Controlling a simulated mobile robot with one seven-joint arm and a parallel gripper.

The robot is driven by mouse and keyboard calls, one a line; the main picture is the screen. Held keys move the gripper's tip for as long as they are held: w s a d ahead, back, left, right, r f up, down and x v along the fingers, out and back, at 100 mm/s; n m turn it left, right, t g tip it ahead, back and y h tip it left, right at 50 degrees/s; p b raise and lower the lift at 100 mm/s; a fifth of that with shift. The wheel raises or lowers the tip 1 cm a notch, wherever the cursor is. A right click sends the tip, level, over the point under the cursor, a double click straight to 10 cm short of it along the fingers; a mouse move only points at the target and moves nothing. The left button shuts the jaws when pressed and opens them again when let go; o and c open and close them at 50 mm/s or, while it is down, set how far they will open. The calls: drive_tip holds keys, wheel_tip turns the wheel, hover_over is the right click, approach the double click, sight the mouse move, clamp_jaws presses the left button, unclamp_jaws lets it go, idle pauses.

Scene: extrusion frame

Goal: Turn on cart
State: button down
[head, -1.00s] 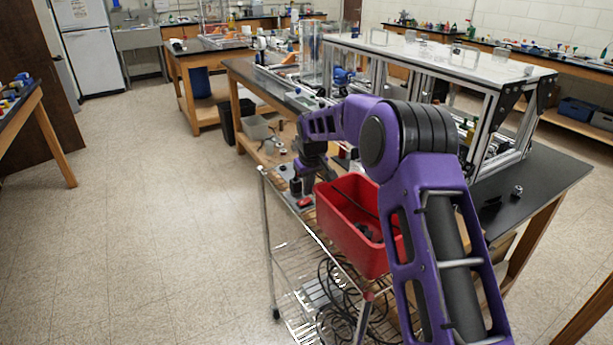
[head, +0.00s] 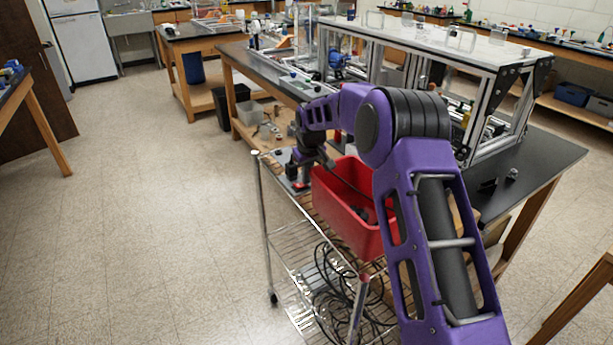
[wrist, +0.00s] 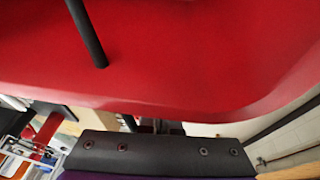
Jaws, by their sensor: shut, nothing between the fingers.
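The wire cart (head: 268,235) stands in front of the black-topped bench in the head view. A small grey plate with a red part (head: 300,185) lies on its top shelf, left of the red bin (head: 345,215). My gripper (head: 298,181) points down at this plate, shut and empty, beside the bin's left side. Whether its tips touch the plate or the red part cannot be told. The wrist view is mostly filled by the red bin wall (wrist: 190,60), with a black rod or cable (wrist: 88,35) crossing it. No switch can be made out clearly.
Black cables (head: 335,300) lie coiled on the cart's lower shelf. The bench (head: 540,170) behind carries an aluminium extrusion frame (head: 470,110). The floor (head: 150,220) to the left is clear.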

drive_tip(key=shift+s+a+r, duration=0.1)
drive_tip(key=shift+s+a, duration=0.35)
drive_tip(key=shift+a, duration=0.15)
drive_tip(key=shift+r, duration=0.45)
drive_tip(key=w+d+p+v, duration=0.1)
drive_tip(key=w+d+v, duration=0.1)
drive_tip(key=v, duration=1)
drive_tip(key=shift+r, duration=0.6)
